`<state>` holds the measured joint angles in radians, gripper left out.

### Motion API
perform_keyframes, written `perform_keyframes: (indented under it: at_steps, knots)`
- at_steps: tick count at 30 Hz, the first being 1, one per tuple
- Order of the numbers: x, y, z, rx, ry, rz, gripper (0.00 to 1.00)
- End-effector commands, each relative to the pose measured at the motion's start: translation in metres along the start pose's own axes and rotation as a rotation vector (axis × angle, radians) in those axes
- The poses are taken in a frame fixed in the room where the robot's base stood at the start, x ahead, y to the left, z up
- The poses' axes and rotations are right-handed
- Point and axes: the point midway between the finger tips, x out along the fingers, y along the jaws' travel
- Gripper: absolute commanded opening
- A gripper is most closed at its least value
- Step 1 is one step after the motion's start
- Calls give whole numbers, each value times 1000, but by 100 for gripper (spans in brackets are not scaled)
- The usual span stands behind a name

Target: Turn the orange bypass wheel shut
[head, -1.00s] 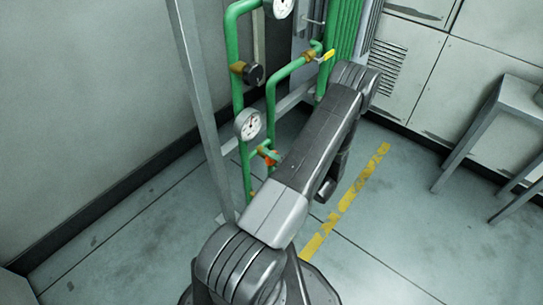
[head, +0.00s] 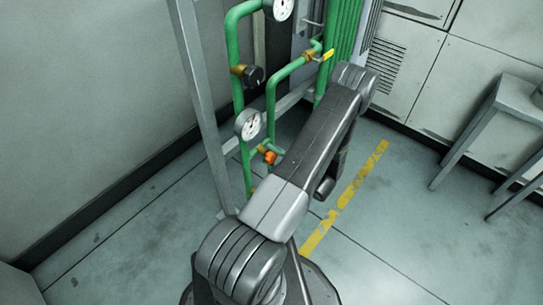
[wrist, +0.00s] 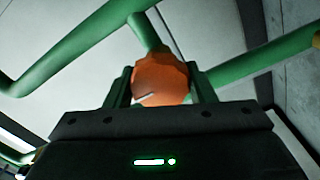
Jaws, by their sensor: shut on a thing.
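The orange bypass wheel (wrist: 160,80) sits on the green pipework in the middle of the wrist view. It has a lobed edge and a dark slanted mark on its lower face. In the head view the wheel (head: 270,158) is small, low on the pipes, just left of my arm. My gripper (wrist: 161,88) is shut on the wheel, with one finger at its left side and one at its right. In the head view my arm hides the gripper.
Green pipes (head: 233,100) carry two white gauges, one lower (head: 248,124), and a black knob (head: 254,76). A yellow-handled valve (head: 326,55) is above. A grey post (head: 200,95) stands to the left. A grey table (head: 515,98) stands right; open floor lies between.

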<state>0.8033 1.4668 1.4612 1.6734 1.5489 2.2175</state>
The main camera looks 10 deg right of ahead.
Motion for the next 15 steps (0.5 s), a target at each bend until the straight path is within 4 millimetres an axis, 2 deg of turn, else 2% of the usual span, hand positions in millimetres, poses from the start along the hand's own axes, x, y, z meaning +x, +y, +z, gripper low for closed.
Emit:
perform_keyframes:
  at_steps: [15]
  knots:
    - [0,-1,1,32,-2,-1,27]
